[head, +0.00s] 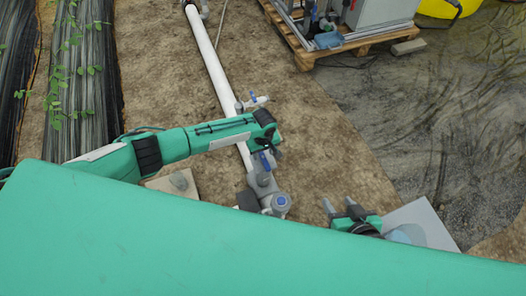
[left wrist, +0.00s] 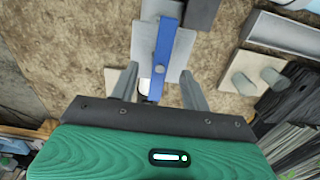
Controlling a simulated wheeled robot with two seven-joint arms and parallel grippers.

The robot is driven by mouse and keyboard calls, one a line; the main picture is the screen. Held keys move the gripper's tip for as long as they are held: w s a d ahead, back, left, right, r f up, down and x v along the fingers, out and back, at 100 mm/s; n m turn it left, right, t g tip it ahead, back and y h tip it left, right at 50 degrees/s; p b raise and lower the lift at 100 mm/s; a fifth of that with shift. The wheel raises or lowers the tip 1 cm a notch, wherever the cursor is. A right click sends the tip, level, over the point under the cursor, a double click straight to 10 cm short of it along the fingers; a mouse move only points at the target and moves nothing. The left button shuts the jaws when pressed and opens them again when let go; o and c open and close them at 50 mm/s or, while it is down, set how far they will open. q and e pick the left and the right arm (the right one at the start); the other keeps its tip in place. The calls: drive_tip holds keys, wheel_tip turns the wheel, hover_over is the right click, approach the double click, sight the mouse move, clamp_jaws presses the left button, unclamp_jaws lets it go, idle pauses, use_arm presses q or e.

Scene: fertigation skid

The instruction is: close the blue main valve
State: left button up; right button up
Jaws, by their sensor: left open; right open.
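The blue main valve lever (head: 264,161) sits on a grey valve body (head: 262,181) on the white pipe line, just below my left gripper in the head view. In the left wrist view the flat blue lever (left wrist: 163,52) runs nearly up and down the picture. My left gripper (head: 268,143) is open above it. Its two fingers (left wrist: 158,88) stand either side of the lever's near end, with visible gaps; I cannot tell the height between them. My right gripper (head: 339,205) is open and empty, to the right of the valve.
The white pipe (head: 209,57) runs up and left. A smaller blue-handled side valve (head: 253,97) is just beyond my left gripper. A blue-topped fitting (head: 281,201) is nearer. A wooden pallet (head: 348,40) with equipment stands at the back right. Bare soil lies between.

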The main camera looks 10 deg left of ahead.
sight(263, 157)
use_arm(q)
drive_tip(key=shift+f, duration=0.15)
drive_tip(key=shift+f+b, duration=1.2)
drive_tip(key=shift+f, duration=0.9)
drive_tip(key=shift+s, duration=0.1)
